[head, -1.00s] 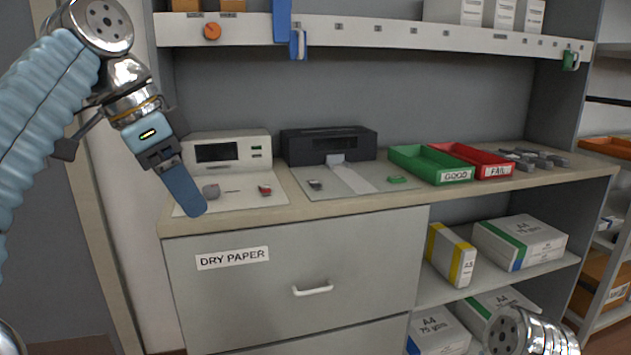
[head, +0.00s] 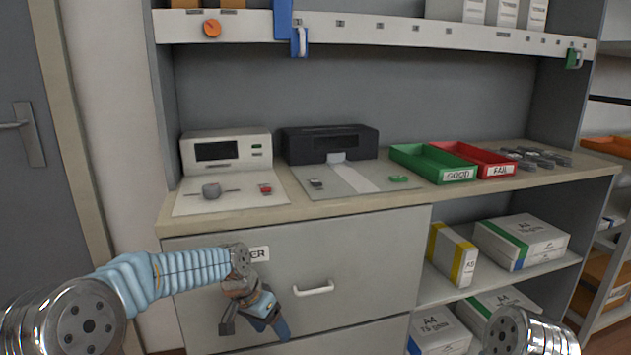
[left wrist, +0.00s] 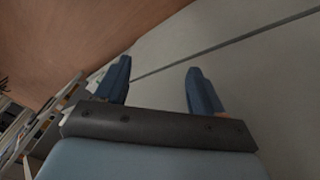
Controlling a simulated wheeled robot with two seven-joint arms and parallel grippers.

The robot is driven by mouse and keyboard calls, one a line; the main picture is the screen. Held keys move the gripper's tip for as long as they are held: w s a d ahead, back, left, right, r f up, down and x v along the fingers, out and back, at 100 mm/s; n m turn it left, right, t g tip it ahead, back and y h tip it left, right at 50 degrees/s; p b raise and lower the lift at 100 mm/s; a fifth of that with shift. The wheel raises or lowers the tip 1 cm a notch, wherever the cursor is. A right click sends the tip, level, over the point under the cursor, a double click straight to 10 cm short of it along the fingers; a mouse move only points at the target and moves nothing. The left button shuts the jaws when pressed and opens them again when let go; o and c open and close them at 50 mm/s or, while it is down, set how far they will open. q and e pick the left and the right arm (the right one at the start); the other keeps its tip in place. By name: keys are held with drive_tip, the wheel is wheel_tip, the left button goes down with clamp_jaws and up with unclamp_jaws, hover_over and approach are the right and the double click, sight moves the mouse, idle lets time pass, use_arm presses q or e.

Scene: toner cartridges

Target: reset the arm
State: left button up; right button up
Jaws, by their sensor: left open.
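My left gripper (head: 277,325) hangs low in front of the grey drawer (head: 375,260) under the counter, to the left of and below its white handle (head: 313,288). My left arm covers most of the drawer's label (head: 258,254). In the left wrist view the two blue fingers (left wrist: 160,85) are apart with nothing between them. A grey cabinet face and a brown floor show past them. The right gripper is not in the frame; only a metal part of my right arm shows at the lower right.
On the counter (head: 230,217) stand a white tester (head: 225,150), a black printer-like device (head: 330,143), a green GOOD tray (head: 432,164), a red FAIL tray (head: 480,160) and several grey cartridges (head: 540,157). Paper packs (head: 520,242) lie on the shelves at right. A door stands at left.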

use_arm(q)
drive_tip(key=s+f+n, duration=0.1)
drive_tip(key=s+f, duration=0.2)
drive_tip(key=f, duration=0.5)
drive_tip(key=s+f+n, duration=0.1)
drive_tip(key=s+f, duration=0.2)
drive_tip(key=f, duration=0.4)
drive_tip(key=s+f+n, duration=0.3)
drive_tip(key=s+f, duration=0.4)
drive_tip(key=s, duration=0.4)
drive_tip(key=s+f+n, duration=0.2)
drive_tip(key=s+f, duration=0.5)
drive_tip(key=s, duration=0.4)
drive_tip(key=shift+a+f+n+g, duration=0.15)
drive_tip(key=shift+n+g, duration=0.25)
